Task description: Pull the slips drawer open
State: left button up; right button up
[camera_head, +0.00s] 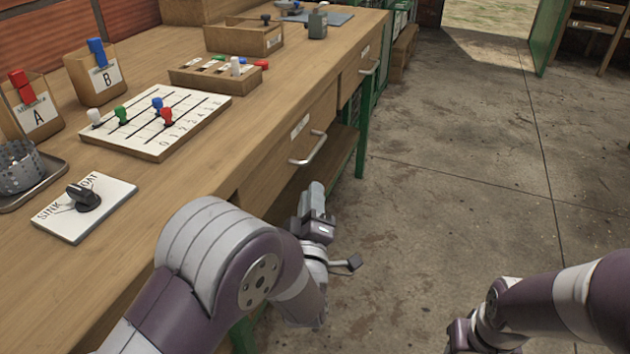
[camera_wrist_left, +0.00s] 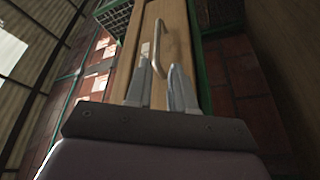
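A wooden drawer (camera_head: 278,170) with a small white label and a metal bar handle (camera_head: 308,149) sits in the front of the bench; it looks closed. My left gripper (camera_head: 316,190) is in front of the bench, below and a little nearer than that handle, apart from it. In the left wrist view a bar handle (camera_wrist_left: 158,48) on a wooden front shows beyond the two fingers (camera_wrist_left: 162,82). The fingers stand apart with nothing between them. The label's writing is too small to read. My right arm is at the lower right; its gripper is out of frame.
The bench top (camera_head: 145,60) holds a peg board (camera_head: 157,125), bins A (camera_head: 38,115) and B (camera_head: 103,80), and trays. A second drawer handle (camera_head: 370,68) is farther along. A green bench leg (camera_head: 364,125) stands beyond the near drawer. The concrete floor (camera_head: 450,150) at right is clear.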

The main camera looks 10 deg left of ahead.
aim_at(314, 149)
pick_arm(q)
jog(key=b+x, duration=0.3)
jog(key=x, duration=0.8)
jog(key=shift+w+a+r+b, duration=0.1)
jog(key=shift+w+a+b, duration=0.05)
jog(key=shift+b, duration=0.15)
jog(key=shift+w+r, duration=0.25)
jog(key=shift+w, duration=0.25)
grip_shut()
pick_arm(e)
jog(key=shift+f, duration=2.2)
